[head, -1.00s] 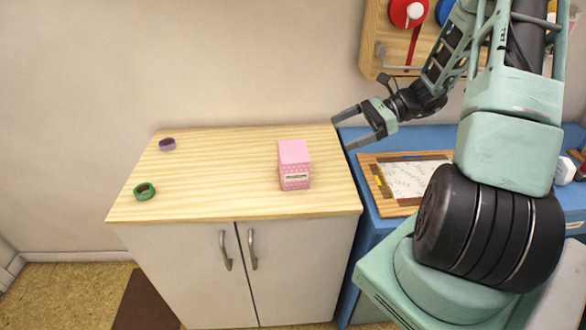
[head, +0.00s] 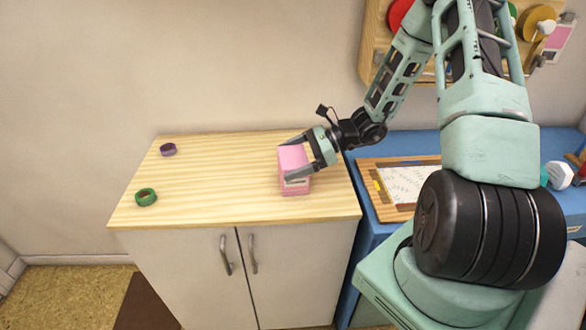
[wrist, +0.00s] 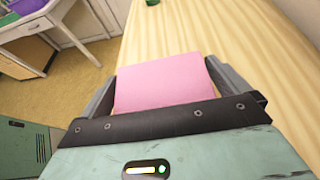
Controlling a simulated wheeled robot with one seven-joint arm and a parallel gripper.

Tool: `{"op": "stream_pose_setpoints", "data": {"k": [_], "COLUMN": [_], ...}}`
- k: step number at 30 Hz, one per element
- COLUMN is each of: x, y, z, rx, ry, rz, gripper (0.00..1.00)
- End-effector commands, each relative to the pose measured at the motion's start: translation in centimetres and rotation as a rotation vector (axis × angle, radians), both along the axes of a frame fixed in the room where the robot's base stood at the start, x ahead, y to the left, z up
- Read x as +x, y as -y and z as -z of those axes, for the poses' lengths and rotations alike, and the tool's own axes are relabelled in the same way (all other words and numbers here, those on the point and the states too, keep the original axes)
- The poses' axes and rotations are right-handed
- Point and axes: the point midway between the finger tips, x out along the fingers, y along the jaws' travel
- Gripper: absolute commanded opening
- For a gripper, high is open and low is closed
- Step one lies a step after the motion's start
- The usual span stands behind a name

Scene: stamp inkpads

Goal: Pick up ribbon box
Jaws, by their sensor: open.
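The pink ribbon box (head: 295,187) stands upright on the light wooden top of the cabinet, near its right side. My gripper (head: 288,160) is open, with its fingers at the upper part of the box. In the wrist view the plain pink top of the box (wrist: 160,84) lies between the two fingers of my gripper (wrist: 165,80). I cannot tell whether either finger touches it. The gripper hides part of the box in the head view.
A blue table (head: 365,215) with a wooden-framed board (head: 383,210) adjoins on the right.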

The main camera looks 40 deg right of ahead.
Motion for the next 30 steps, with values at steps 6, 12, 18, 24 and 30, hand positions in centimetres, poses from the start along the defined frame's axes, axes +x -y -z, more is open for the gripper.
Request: {"op": "stream_pose_setpoints", "data": {"k": [6,12,18,24,30], "x": [0.7,0.7,0.7,0.7,0.7], "y": [-1.3,-1.3,-1.3,-1.2,-1.2], "z": [0.6,0.6,0.6,0.5,-0.9], "rx": [0.0,0.0,0.001,0.001,-0.002], "ry": [0.0,0.0,0.001,0.001,0.003], "rz": [0.001,0.001,0.001,0.001,0.001], "gripper": [1.0,0.94,0.63,0.63,0.63]}}
